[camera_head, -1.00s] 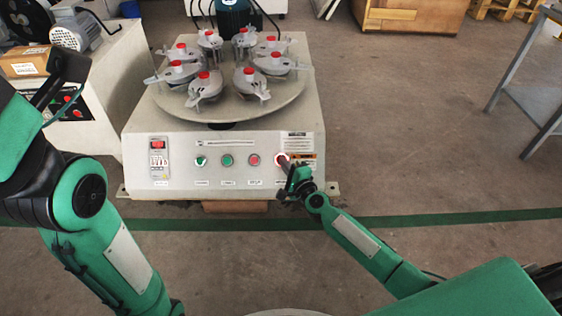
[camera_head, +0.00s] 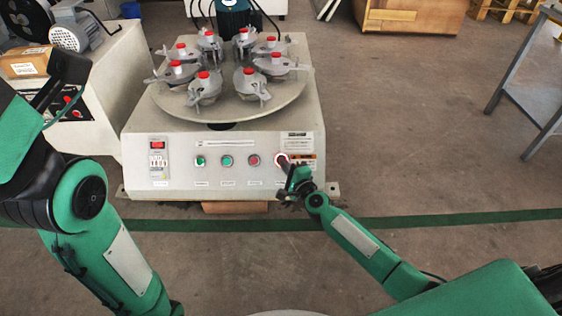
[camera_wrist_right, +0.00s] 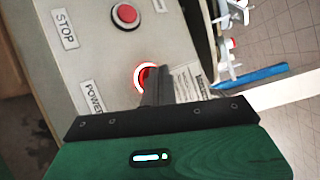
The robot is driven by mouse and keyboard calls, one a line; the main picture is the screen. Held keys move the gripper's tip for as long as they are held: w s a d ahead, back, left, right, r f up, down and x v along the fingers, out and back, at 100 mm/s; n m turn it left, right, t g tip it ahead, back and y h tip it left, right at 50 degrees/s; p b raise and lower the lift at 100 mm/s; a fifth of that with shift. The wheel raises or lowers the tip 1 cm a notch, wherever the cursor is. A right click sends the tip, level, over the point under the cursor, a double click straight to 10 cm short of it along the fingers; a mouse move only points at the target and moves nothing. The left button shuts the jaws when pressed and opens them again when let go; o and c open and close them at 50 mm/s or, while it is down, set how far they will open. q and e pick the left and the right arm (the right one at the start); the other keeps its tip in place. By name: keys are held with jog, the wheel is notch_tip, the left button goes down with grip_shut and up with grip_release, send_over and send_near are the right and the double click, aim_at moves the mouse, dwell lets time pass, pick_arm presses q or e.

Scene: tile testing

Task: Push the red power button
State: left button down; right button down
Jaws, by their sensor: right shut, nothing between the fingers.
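The red power button (camera_head: 281,159) is at the right end of the machine's front panel. Its ring glows red in the wrist view (camera_wrist_right: 143,72), beside the "POWER" label. My right gripper (camera_head: 284,166) is shut and empty, with its narrow fingertips (camera_wrist_right: 157,82) at the button. They cover part of the button's face, and I cannot tell how far it is pressed. My left arm (camera_head: 90,198) is raised at the left. Dark parts near its end show, but its finger state is unclear.
A red stop button (camera_wrist_right: 126,15) sits beside the power button, with green buttons (camera_head: 227,160) further left. A turntable (camera_head: 225,112) carries several grey, red-topped holders above the panel. A white cabinet (camera_head: 120,75) stands at the left.

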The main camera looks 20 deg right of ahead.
jog(key=shift+s+a+r+p, duration=0.15)
jog(key=shift+s+r+p, duration=0.45)
jog(key=shift+p, duration=0.2)
jog(key=s+r+p, duration=0.2)
jog(key=s+a+r+p, duration=0.1)
jog(key=s+p, duration=0.1)
jog(key=p, duration=0.1)
jog(key=shift+s+a+r, duration=0.15)
jog(key=shift+s+r, duration=0.1)
jog(key=shift+r, duration=0.1)
dwell(0.4)
